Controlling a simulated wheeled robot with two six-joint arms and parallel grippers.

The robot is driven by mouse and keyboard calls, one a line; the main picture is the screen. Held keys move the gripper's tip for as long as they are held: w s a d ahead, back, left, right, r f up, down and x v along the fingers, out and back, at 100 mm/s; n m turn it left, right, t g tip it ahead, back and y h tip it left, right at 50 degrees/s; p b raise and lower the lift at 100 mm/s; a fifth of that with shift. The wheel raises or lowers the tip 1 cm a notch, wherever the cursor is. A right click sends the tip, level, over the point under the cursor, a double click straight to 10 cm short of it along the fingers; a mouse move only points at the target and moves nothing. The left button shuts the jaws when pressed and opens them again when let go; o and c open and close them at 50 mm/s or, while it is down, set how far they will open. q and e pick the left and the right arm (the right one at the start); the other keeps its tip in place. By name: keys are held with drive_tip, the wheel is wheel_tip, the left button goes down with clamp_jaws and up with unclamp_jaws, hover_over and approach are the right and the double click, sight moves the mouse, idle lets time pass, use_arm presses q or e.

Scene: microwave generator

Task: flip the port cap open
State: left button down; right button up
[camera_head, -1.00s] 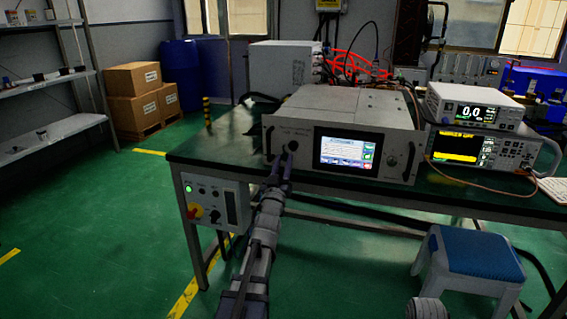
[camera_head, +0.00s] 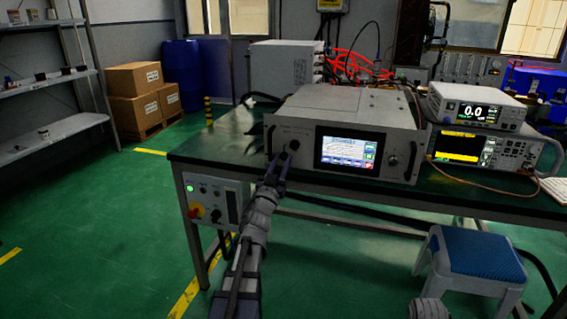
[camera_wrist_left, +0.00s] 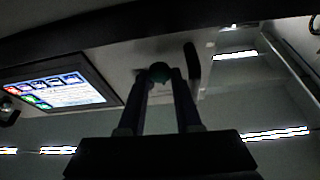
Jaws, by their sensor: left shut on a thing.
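The generator (camera_head: 345,115) is a light grey box on the table with a lit touchscreen (camera_head: 346,148) in its front panel. The port cap (camera_head: 294,145) is a small dark round piece on the panel, left of the screen. My left gripper (camera_head: 283,160) reaches up to it from below, partly covering that area. In the left wrist view the fingers (camera_wrist_left: 160,82) are nearly together around a dark greenish round piece, the cap (camera_wrist_left: 160,71). The cap's hinge and how far it is tilted cannot be made out.
A switch box (camera_head: 212,202) hangs under the table's left corner. A blue-topped stool (camera_head: 480,255) stands at front right. Stacked instruments (camera_head: 475,125) sit right of the generator.

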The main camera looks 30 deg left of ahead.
idle(0.3)
use_arm(q)
drive_tip(key=c, duration=0.6)
unclamp_jaws()
drive_tip(key=s+d+f+n+y+b, duration=0.2)
drive_tip(key=s+d+f+n+b, duration=0.1)
drive_tip(key=s+n, duration=0.25)
drive_tip(key=w+d+m+g+h+p, duration=0.3)
drive_tip(key=d+g+p, duration=0.4)
drive_tip(key=d+p, duration=0.55)
drive_tip(key=s+d+m+g+h+p, duration=0.1)
drive_tip(key=s+d+g+p, duration=0.2)
drive_tip(key=d+p, duration=0.3)
drive_tip(key=s+d+m+g+h+p, duration=0.1)
drive_tip(key=s+d+m+g+p, duration=0.1)
drive_tip(key=d+g+p, duration=0.2)
drive_tip(key=shift+s+d+f+h+p, duration=0.35)
drive_tip(key=shift+d+p, duration=0.65)
drive_tip(key=shift+d, duration=1)
